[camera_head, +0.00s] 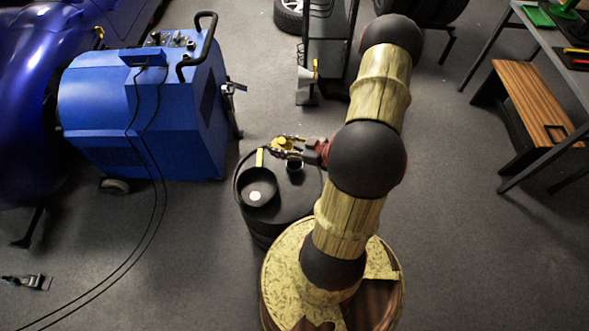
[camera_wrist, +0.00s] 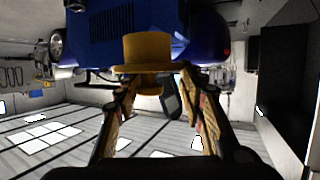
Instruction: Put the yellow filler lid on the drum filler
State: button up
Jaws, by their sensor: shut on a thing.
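The yellow filler lid (camera_wrist: 148,48) is held between the fingertips of my gripper (camera_wrist: 157,88). It has a wide rim and a raised round top. In the head view the lid (camera_head: 284,142) and my gripper (camera_head: 300,150) are over the far side of a black drum (camera_head: 262,231). The drum filler (camera_head: 294,166) looks like a short dark neck on the drum top, just below the lid in the picture. I cannot tell the height gap between lid and filler. My arm hides part of the drum's right side.
A black round funnel-like pan (camera_head: 258,188) with a pale centre and a yellow piece (camera_head: 260,157) sits on the drum's left. A blue wheeled machine (camera_head: 145,110) with trailing cables stands to the left. A wooden bench (camera_head: 537,105) is at right. Floor between is clear.

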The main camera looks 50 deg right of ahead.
jog(key=s+d+f+n+y, duration=0.1)
jog(key=s+d+f, duration=0.15)
jog(key=s, duration=1.25)
jog(key=w+f+b, duration=0.2)
jog(key=w+f, duration=0.2)
jog(key=w+d+f+b, duration=0.1)
jog(key=w+f+b, duration=0.1)
jog(key=w+f, duration=0.2)
jog(key=w+d+f+b, duration=0.1)
jog(key=w+f+b, duration=0.2)
jog(key=w+f, duration=0.1)
jog(key=shift+w+d+f, duration=0.2)
jog(key=shift+w+f, duration=0.1)
jog(key=shift+w, duration=0.35)
jog(key=shift+f, duration=0.2)
jog(key=shift+f, duration=0.25)
jog(key=shift+f+b, duration=0.35)
jog(key=o, duration=1.1)
jog(key=shift+r, duration=0.1)
